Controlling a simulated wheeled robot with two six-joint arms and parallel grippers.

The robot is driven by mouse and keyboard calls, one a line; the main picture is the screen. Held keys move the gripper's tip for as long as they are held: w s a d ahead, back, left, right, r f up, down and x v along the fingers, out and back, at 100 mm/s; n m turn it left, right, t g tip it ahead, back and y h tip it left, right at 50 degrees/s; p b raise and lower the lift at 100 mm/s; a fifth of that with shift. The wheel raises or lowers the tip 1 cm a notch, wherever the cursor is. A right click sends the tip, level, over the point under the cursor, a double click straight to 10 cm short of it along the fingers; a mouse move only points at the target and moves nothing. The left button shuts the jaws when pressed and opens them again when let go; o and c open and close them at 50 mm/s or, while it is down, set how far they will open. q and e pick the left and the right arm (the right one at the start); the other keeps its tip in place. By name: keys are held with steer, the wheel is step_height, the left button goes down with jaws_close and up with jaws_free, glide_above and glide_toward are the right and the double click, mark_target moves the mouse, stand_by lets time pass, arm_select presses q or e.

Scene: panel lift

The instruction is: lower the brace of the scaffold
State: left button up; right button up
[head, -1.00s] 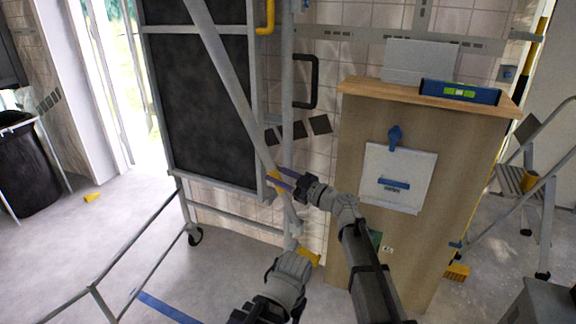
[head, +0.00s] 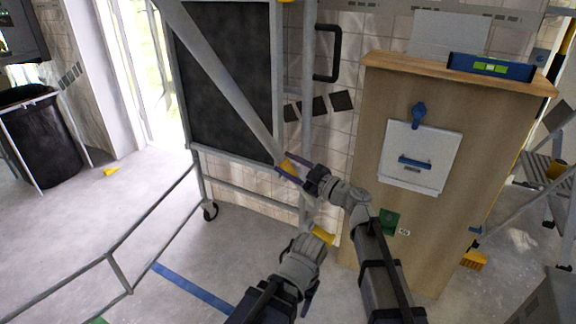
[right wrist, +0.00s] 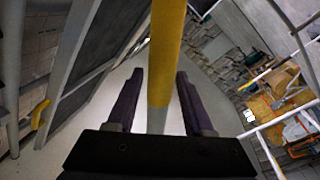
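The brace (head: 222,82) is a long grey diagonal bar sloping from the upper left down to the right across the scaffold (head: 278,90), with a yellow section near its lower end. My right gripper (head: 288,168) is at this yellow section. In the right wrist view the brace (right wrist: 166,50) runs between the two dark fingers of my right gripper (right wrist: 160,85), which stand apart with gaps visible beside the bar. My left gripper (head: 311,296) is low in the head view, mostly hidden by its own wrist; its opening does not show.
A wooden cabinet (head: 390,220) with a blue level (head: 490,67) on top stands close on the right. A stepladder (head: 540,190) is beyond it. A black bin (head: 40,140) stands at the left. Low grey rails (head: 150,225) cross the floor at left.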

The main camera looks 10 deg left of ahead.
steer(key=shift+o, duration=0.9)
steer(key=r+v, duration=0.1)
steer(key=v, duration=0.6)
steer(key=shift+s+d+f+b, duration=0.2)
steer(key=shift+d+f+b, duration=0.1)
steer(key=shift+f+b, duration=0.2)
steer(key=shift+c, duration=0.3)
